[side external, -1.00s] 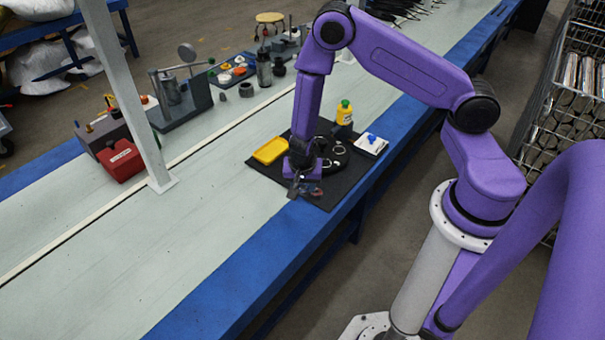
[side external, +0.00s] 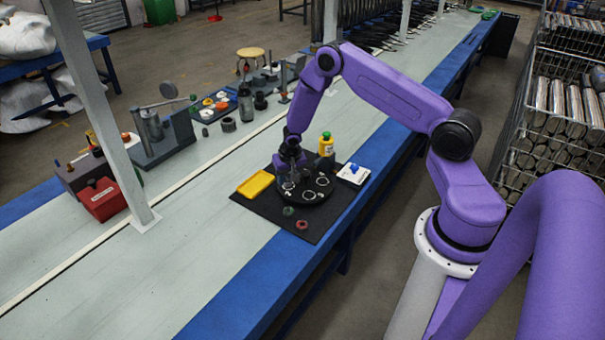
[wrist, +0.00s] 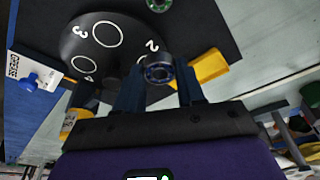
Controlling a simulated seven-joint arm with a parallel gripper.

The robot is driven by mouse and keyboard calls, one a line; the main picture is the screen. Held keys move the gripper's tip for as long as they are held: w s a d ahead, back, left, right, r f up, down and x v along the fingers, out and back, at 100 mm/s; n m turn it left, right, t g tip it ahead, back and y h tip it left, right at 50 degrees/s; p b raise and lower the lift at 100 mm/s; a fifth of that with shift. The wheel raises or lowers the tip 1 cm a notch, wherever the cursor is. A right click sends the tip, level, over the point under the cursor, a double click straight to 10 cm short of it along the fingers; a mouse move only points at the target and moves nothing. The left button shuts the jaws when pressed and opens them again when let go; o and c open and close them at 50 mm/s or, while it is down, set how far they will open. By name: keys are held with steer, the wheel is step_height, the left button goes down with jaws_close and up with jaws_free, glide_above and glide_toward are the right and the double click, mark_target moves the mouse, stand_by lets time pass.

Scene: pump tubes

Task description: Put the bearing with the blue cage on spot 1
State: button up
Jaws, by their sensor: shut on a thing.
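My gripper (wrist: 158,88) is shut on a bearing with a blue cage (wrist: 158,69), which sits between the two fingertips. In the side view my gripper (side external: 288,180) is over the left part of the round black plate (side external: 318,195). The plate also shows in the wrist view (wrist: 85,52), with white rings and the numbers 2 and 3 legible; another mark looks like 4. The held bearing is near the number 2 in that picture. I cannot make out spot 1; my gripper hides part of the plate. I cannot tell whether the bearing touches the plate.
A bearing with a green cage (side external: 289,211) and a reddish one (side external: 302,225) lie on the black mat (side external: 265,208) in front of the plate. A yellow tray (side external: 256,184), a yellow bottle (side external: 326,145) and a white card with a blue piece (side external: 354,173) surround the plate.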

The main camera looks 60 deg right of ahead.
steer(key=w+d+n+y, duration=0.1)
steer(key=w+d+n, duration=0.3)
steer(key=d, duration=1.1)
steer(key=shift+s+x, duration=0.25)
steer(key=shift+x, duration=0.9)
steer(key=shift+s+x, duration=0.25)
steer(key=shift+x, duration=0.95)
steer(key=shift+s+x, duration=0.25)
steer(key=shift+x, duration=0.9)
steer(key=shift+f, duration=0.25)
steer(key=o, duration=1.2)
steer(key=shift+f, duration=0.1)
steer(key=shift+c, duration=0.2)
